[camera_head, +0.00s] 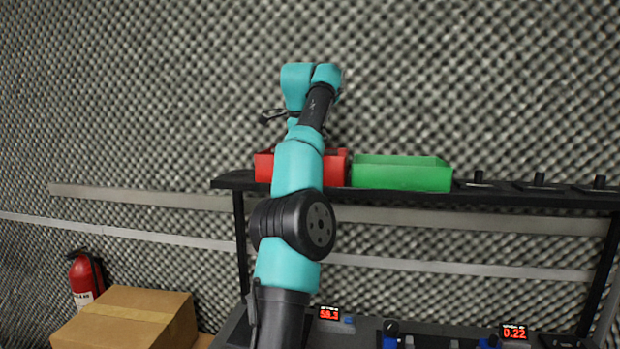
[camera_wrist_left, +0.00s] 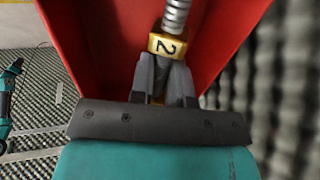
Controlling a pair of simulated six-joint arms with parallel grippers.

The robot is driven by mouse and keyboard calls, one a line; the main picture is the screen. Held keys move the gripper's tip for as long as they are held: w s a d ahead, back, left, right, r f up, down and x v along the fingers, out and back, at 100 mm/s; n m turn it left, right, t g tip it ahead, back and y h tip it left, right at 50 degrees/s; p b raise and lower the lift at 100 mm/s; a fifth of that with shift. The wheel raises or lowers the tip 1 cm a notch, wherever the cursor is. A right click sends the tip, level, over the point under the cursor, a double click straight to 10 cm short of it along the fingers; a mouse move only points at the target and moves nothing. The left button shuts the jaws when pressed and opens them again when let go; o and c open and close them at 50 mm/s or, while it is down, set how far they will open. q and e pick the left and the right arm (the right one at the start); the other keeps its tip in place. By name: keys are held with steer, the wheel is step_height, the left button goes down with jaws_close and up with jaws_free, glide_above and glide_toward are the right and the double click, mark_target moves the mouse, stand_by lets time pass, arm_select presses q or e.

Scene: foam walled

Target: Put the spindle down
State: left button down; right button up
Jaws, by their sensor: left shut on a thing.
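The spindle (camera_wrist_left: 167,45) has a grey threaded shaft and a gold collar marked 2. My left gripper (camera_wrist_left: 165,68) is shut on it, with a finger on each side below the collar. In the left wrist view the spindle lies in front of the inside of a red bin (camera_wrist_left: 105,45); I cannot tell whether it touches the bin. In the head view the red bin (camera_head: 336,170) stands on the shelf behind my left arm, which hides part of it. The spindle and the left fingertips cannot be made out there. My right gripper is not in view.
A green bin (camera_head: 402,174) stands right of the red bin on the dark shelf (camera_head: 480,195). Small dark stands (camera_head: 540,182) line the shelf's right side. Below are lit displays (camera_head: 513,332). A cardboard box (camera_head: 130,320) and a fire extinguisher (camera_head: 84,280) are at lower left.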

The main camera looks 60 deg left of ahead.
arm_select(q)
steer(key=shift+a+f, duration=0.1)
steer(key=shift+f, duration=0.15)
stand_by(0.3)
steer(key=shift+f, duration=2.25)
steer(key=shift+f, duration=0.1)
steer(key=c, duration=1.4)
jaws_free()
